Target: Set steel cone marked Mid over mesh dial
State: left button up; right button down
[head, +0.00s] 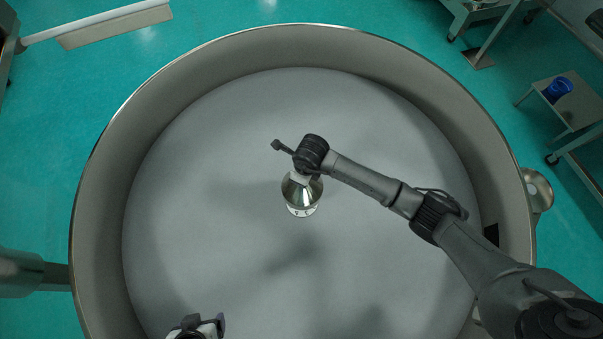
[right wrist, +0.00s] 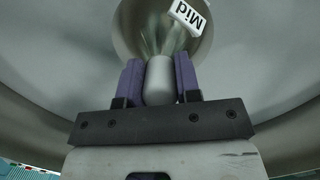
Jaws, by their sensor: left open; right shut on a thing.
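The steel cone (head: 299,190) is over the middle of the big round sieve pan in the head view. My right gripper (right wrist: 159,80) is shut on the cone's narrow grey neck, one purple finger on each side. The cone (right wrist: 150,28) flares away from the fingers and bears a white label reading Mid (right wrist: 188,17). In the head view a pale patch with dark marks shows at its lower rim; I cannot tell whether it is the label. The wide grey round floor (head: 220,150) looks like the mesh dial. My left gripper (head: 197,328) is open, partly cut off at the bottom edge.
A tall steel rim (head: 105,160) encloses the grey floor, which is otherwise clear. My right arm crosses the rim at lower right. A blue container (head: 558,87) stands on a bench outside, at upper right.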

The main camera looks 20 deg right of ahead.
jog(key=shift+f+b, duration=2.2)
jog(key=shift+f, duration=0.85)
notch_tip(320, 180, down, 5)
jog(key=b, duration=0.3)
jog(key=shift+r+b, duration=0.1)
jog(key=shift+b, duration=0.3)
jog(key=shift+f+b, duration=0.5)
jog(key=shift+f, duration=0.1)
jog(key=c, duration=1.1)
grip_release()
jog(key=o, duration=0.4)
jog(key=shift+c, duration=0.2)
